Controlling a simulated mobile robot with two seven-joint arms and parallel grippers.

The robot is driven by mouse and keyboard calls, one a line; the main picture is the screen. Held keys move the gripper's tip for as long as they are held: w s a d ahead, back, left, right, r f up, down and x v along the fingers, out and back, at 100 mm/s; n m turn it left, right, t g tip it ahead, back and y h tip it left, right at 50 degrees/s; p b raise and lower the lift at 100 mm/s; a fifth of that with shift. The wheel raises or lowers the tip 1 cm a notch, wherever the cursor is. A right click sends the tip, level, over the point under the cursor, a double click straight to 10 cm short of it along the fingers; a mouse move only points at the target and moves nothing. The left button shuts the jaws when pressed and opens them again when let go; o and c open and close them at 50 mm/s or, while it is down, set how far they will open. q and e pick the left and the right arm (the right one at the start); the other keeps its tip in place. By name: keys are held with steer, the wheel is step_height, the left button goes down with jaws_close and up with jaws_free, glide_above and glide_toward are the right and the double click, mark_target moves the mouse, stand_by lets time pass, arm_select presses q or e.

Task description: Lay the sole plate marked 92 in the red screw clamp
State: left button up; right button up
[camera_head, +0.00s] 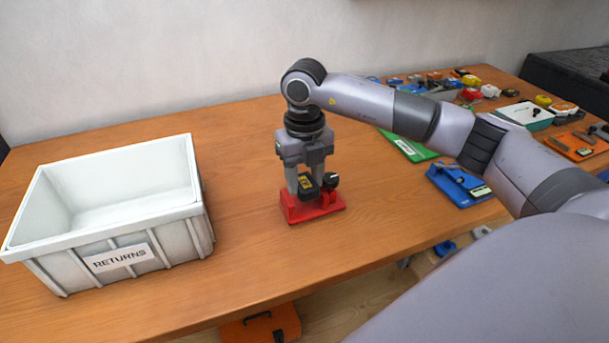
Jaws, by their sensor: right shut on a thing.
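The red screw clamp (296,212) stands on the wooden table right of the crate, with a dark round knob on its right side. My right gripper (304,186) points down just over the clamp. It is shut on a small dark sole plate (313,193) with a yellow label; the number on it is too small to read. The plate is right at the clamp's top; I cannot tell whether it touches the clamp. The fingers hide part of both. My left gripper is not in view.
A pale crate (120,231) marked RETURNS stands on the left. A green item (408,148) and a blue fixture (462,186) lie to the right, partly behind my right arm. Several small parts crowd the far right. The table (240,150) around the clamp is clear.

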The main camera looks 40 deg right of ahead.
steer(key=o, duration=1)
steer(key=shift+d, duration=0.1)
steer(key=shift+o, duration=0.7)
